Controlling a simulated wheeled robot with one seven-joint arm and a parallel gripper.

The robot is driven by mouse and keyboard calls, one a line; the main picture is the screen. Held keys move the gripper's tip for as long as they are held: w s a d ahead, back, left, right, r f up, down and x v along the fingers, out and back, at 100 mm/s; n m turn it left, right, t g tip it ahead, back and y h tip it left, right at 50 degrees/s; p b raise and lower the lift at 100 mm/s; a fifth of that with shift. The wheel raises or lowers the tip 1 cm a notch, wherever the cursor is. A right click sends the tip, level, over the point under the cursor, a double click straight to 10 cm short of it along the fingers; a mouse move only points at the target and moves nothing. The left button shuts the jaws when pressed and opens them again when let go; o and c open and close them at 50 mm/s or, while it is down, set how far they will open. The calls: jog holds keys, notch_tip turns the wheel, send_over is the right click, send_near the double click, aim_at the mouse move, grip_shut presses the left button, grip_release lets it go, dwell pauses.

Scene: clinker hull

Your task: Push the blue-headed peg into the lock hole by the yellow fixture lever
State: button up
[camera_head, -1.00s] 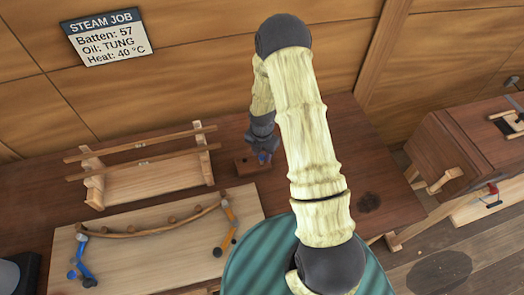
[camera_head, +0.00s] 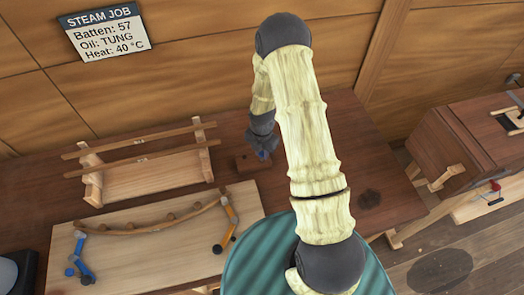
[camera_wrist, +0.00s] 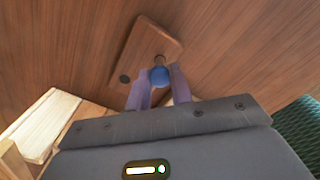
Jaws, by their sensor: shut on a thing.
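The blue-headed peg (camera_wrist: 159,77) is between the two fingers of my gripper (camera_wrist: 158,88) in the wrist view. The fingers are shut on it near its head. Its shaft points toward a small wooden block (camera_wrist: 140,50), and I cannot tell whether the tip is still in the block. The block also shows in the head view (camera_head: 246,165), with my gripper (camera_head: 263,153) just above its right part. The yellow fixture lever (camera_head: 230,209) stands at the right end of the curved batten on the pale board. Its lock hole is too small to make out.
The pale board (camera_head: 150,262) holds the curved batten (camera_head: 140,231) and a blue lever (camera_head: 80,245) at its left. A wooden rack (camera_head: 150,182) with long strips stands behind. The bench right of the block is mostly clear, apart from a dark stain.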

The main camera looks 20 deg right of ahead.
jog(key=shift+r+p, duration=1.75)
jog(key=shift+r, duration=0.75)
jog(key=shift+f, duration=0.1)
